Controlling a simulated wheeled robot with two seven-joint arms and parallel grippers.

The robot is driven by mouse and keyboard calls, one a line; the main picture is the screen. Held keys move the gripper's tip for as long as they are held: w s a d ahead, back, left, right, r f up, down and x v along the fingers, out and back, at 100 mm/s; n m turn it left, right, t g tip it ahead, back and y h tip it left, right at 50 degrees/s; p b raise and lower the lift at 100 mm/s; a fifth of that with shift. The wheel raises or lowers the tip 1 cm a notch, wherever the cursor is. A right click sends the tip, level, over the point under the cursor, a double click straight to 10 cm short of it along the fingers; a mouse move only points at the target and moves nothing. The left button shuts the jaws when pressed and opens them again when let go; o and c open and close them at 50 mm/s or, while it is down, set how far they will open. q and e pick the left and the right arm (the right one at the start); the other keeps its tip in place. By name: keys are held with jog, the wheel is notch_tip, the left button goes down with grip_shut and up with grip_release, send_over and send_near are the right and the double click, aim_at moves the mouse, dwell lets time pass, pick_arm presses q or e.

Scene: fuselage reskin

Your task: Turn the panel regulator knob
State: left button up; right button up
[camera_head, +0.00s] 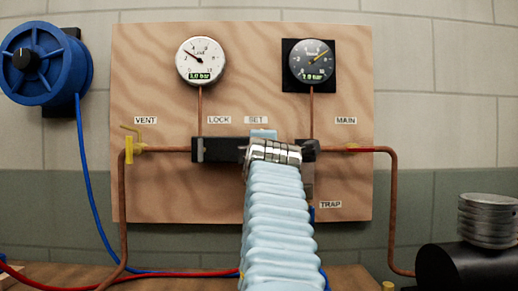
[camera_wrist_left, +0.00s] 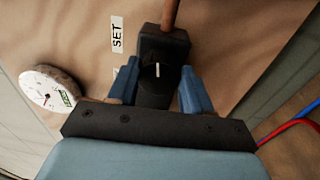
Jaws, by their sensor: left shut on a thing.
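The regulator knob (camera_wrist_left: 155,88) is black with a short white mark and shows in the left wrist view, in front of the black regulator body (camera_wrist_left: 165,43). My left gripper (camera_wrist_left: 158,80) has its two blue fingers on either side of the knob and is shut on it. In the head view my light blue left arm comes up from the bottom middle and hides the knob. The SET label (camera_head: 257,120) sits just above the black manifold (camera_head: 222,149). My right gripper is not in view.
A white gauge (camera_head: 201,60) reads about 3.0 bar and a dark gauge (camera_head: 308,62) about 7.0 bar on the wooden panel (camera_head: 150,80). A yellow vent valve (camera_head: 130,148) is at left. A blue hose reel (camera_head: 45,63) hangs far left. A dark cylinder (camera_head: 465,265) lies at lower right.

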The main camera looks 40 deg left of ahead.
pick_arm(q)
jog(key=shift+n, duration=0.7)
jog(key=o, duration=1)
jog(key=shift+o, duration=0.2)
jog(key=b+v, duration=0.3)
jog(key=v, duration=1)
jog(key=shift+s+d, duration=0.3)
